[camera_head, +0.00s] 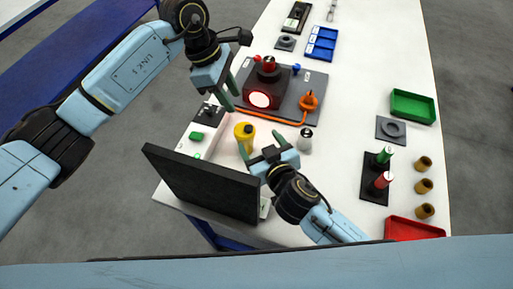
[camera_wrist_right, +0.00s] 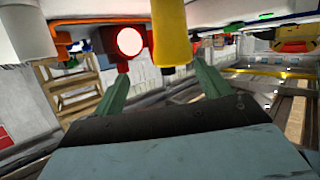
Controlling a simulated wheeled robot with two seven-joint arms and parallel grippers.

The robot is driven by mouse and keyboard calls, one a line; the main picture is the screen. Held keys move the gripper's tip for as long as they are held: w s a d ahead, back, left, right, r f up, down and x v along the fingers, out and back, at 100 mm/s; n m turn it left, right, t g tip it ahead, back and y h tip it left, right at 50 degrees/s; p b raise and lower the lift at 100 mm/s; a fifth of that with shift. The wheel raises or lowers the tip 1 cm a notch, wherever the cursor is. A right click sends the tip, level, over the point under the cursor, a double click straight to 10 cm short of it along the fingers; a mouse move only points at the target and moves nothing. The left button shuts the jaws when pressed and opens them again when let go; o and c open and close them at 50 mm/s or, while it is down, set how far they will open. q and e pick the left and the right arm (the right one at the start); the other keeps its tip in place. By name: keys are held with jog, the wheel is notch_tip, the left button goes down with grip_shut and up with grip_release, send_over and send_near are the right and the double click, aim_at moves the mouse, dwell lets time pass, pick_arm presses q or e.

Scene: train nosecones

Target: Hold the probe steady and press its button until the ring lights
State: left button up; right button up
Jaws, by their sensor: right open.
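An orange probe-like piece (camera_head: 309,101) with an orange cable stands on the grey board (camera_head: 318,82). I cannot make out a button or ring on it. A dark red box (camera_head: 270,82) on the board has a glowing pale disc with a red rim; this box (camera_wrist_right: 131,45) also shows in the right wrist view. My left gripper (camera_head: 231,94) is over the board's left edge, empty, its fingers apart. My right gripper (camera_head: 262,145) is open and empty, close to a yellow cylinder (camera_head: 244,131). That cylinder (camera_wrist_right: 172,35) appears just beyond the fingers in the right wrist view.
A dark upright panel (camera_head: 200,182) stands at the near left edge. A grey-white bottle (camera_head: 305,141) is right of my right gripper. A black stand (camera_head: 376,175) with green and red cylinders, brown cups and green and red trays (camera_head: 413,105) are at right.

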aim_at(245, 136)
jog(key=shift+s+a+f+g+y, duration=0.2)
jog(key=shift+a+f, duration=0.1)
jog(key=shift+f, duration=0.1)
jog(key=shift+s+a+f+g+y, duration=0.1)
jog(key=shift+s+a+f+y, duration=0.1)
jog(key=shift+a+f, duration=0.15)
jog(key=shift+w+a+f, duration=0.1)
jog(key=shift+w+f, duration=0.05)
jog(key=shift+w, duration=0.05)
jog(key=shift+x, duration=3.55)
